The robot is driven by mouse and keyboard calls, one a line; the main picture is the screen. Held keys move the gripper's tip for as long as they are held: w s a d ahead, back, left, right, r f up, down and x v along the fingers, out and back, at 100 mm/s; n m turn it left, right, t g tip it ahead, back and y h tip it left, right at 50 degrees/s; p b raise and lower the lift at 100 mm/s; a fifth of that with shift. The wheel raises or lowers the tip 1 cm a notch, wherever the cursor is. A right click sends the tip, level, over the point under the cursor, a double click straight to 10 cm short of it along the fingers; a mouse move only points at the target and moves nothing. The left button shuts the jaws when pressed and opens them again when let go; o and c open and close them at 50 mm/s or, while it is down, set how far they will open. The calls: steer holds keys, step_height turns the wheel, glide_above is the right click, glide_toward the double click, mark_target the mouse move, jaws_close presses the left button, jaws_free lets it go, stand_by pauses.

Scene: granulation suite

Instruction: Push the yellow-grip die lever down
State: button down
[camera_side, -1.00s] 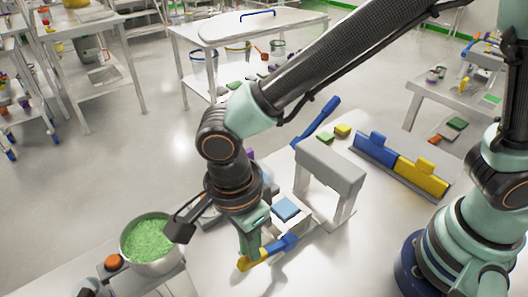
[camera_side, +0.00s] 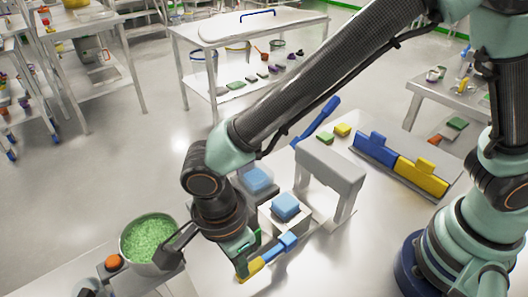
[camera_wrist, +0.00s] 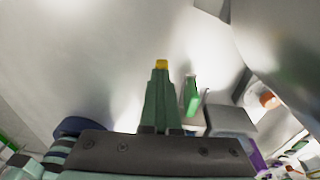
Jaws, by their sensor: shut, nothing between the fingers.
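The die lever shows in the side view as a blue arm (camera_side: 284,243) with a yellow grip (camera_side: 254,271) at its lower-left end. The lever slopes down toward the grip. My gripper (camera_side: 242,268) is shut and empty, with its fingertips at the yellow grip, seemingly touching it from above. In the wrist view my shut fingers (camera_wrist: 161,75) point at the yellow grip (camera_wrist: 161,64), of which only a small piece shows past the tips. A light-blue block (camera_side: 286,205) stands up from the pale die block (camera_side: 272,222) behind the lever.
A steel pot of green granules (camera_side: 149,238) stands left of my gripper, close to my wrist. A grey arch (camera_side: 331,164) stands behind the die. Another light-blue block (camera_side: 256,179) is partly behind my arm. Blue (camera_side: 375,150) and yellow (camera_side: 420,176) blocks lie at the right.

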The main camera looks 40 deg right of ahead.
steer(key=shift+s+f, duration=0.15)
steer(key=shift+f, duration=0.1)
steer(key=shift+r, duration=0.45)
step_height(320, 180, up, 3)
steer(key=shift+a+r, duration=0.1)
steer(key=a+r, duration=0.7)
steer(key=w+d+r+n+t+y, duration=0.1)
steer(key=w+d+r+n, duration=0.3)
steer(key=d, duration=0.3)
steer(key=w+d+r+n+t+y, duration=0.1)
steer(key=w+d+r+n, duration=0.2)
steer(key=d, duration=0.7)
steer(key=w+d+r+n+t, duration=0.15)
steer(key=d+n, duration=0.25)
steer(key=d, duration=0.5)
steer(key=s+d+f+n+t+h, duration=0.1)
steer(key=s+d+n+t, duration=0.1)
steer(key=d+n, duration=0.5)
steer(key=shift+s+d+f+t, duration=0.35)
steer(key=shift+d+f+t, duration=0.1)
steer(key=shift+d, duration=2.1)
